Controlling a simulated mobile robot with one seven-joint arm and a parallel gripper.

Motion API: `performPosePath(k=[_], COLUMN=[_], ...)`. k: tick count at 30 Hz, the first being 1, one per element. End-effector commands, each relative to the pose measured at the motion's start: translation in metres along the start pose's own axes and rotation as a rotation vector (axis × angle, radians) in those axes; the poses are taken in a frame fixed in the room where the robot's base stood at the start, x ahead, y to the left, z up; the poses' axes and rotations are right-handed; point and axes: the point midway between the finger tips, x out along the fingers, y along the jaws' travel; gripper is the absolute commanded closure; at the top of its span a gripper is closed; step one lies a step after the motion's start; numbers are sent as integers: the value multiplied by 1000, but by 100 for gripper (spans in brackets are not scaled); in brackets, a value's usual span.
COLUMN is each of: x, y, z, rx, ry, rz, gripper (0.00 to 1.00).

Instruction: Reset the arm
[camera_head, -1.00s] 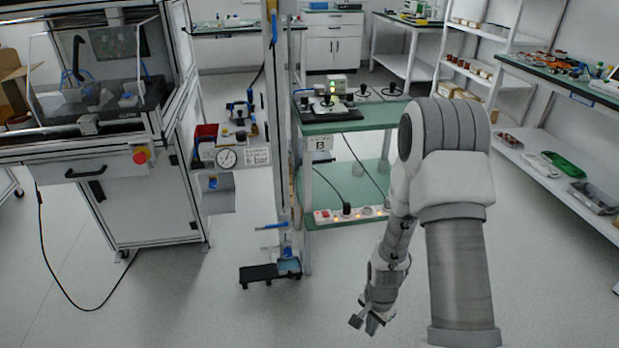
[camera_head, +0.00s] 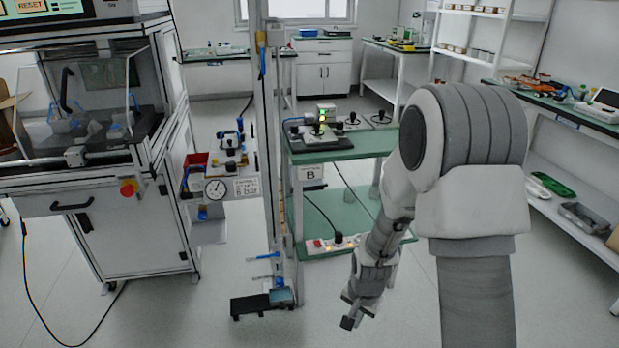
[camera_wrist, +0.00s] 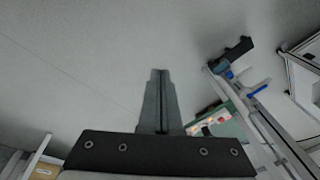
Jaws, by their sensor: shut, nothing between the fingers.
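My arm hangs down at the right of the head view, with my gripper (camera_head: 352,312) low and in front of the green bench. The gripper points down and to the left, over bare floor. In the wrist view my gripper (camera_wrist: 160,75) shows its two fingers pressed together, with nothing between them. Grey floor lies beyond the fingertips. The gripper touches nothing that I can see.
A test machine with a clear cover (camera_head: 90,115) stands at the left. A column with a black foot plate (camera_head: 262,303) stands mid-picture. The green bench (camera_head: 345,148) has a power strip (camera_head: 330,244) on its lower shelf. Shelves line the right. Floor around my gripper is clear.

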Motion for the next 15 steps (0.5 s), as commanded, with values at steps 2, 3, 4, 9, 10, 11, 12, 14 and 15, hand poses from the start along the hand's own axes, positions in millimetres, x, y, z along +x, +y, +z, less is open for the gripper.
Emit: performPosePath(k=[2,3,4,9,10,11,12,14,15], x=[-17,-28,-38,-99,-110,-120,-134,-154,-166], y=[-2,-3,-3,-1,0,2,4,7,10], z=[-4,-6,-7,-11,-10,-10,-8,-6,-4], rx=[-20,-34,-47,-133,-149,-164,-184,-215,-236], ry=[16,23,31,75,82,91,101,118,127], rz=[-11,-15,-19,-41,-43,-46,-50,-56,-58], gripper=[100,100,100,100,100,100,100,100,100])
